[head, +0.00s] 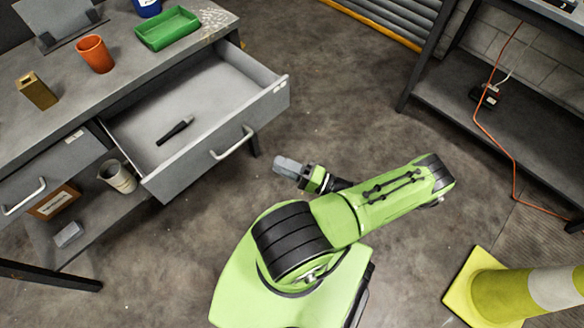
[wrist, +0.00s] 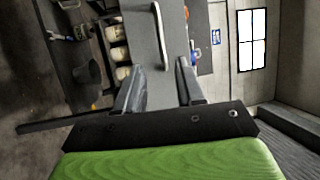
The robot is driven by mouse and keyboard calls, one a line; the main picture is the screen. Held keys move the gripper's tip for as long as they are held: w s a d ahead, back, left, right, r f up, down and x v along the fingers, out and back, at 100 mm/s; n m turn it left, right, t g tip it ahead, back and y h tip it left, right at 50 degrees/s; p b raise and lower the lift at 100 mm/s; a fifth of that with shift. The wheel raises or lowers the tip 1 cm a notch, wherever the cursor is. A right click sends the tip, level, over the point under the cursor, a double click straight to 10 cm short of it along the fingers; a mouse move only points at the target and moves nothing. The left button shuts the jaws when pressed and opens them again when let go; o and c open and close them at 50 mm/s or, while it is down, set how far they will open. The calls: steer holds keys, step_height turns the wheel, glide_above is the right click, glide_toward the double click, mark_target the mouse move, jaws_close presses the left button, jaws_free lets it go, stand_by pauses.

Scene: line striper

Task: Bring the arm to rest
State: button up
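My gripper (head: 288,167) is at the end of my green arm in the head view, held over the open floor in front of the workbench. It is apart from the open drawer and to the right of the drawer's front. In the wrist view its two grey fingers (wrist: 158,88) stand apart with nothing between them, and the drawer front with its pale handle (wrist: 160,36) shows beyond them. The drawer (head: 212,92) is pulled out and holds a small black tool (head: 175,131).
The workbench top (head: 120,75) bears an orange cup (head: 96,54), a green tray (head: 167,29) and a brass-coloured block (head: 37,91). A grey shelf unit (head: 500,110) with an orange cable stands at the right. A yellow-and-white cone (head: 515,291) is at lower right. Middle floor is clear.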

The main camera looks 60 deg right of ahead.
steer(key=s, duration=0.3)
steer(key=shift+d+f, duration=0.15)
steer(key=shift+f, duration=0.1)
steer(key=w+a+r+n+g+y+p, duration=0.25)
steer(key=w+a+r+n+g, duration=0.3)
steer(key=r+g, duration=0.45)
steer(key=w+a+r+n+g+y+p, duration=0.1)
steer(key=w+a+r+n+g+p, duration=0.35)
steer(key=w+r+n+g, duration=0.6)
steer(key=s+a+r+t+h+p, duration=0.2)
steer(key=s+a+r, duration=0.3)
steer(key=r, duration=0.5)
steer(key=s+a+r+t+h+p, duration=0.2)
steer(key=s+a+r, duration=0.4)
steer(key=r, duration=0.4)
steer(key=shift+a+t+h, duration=0.45)
steer(key=shift+t+h, duration=0.3)
steer(key=shift+t, duration=0.4)
steer(key=shift+w+r, duration=0.1)
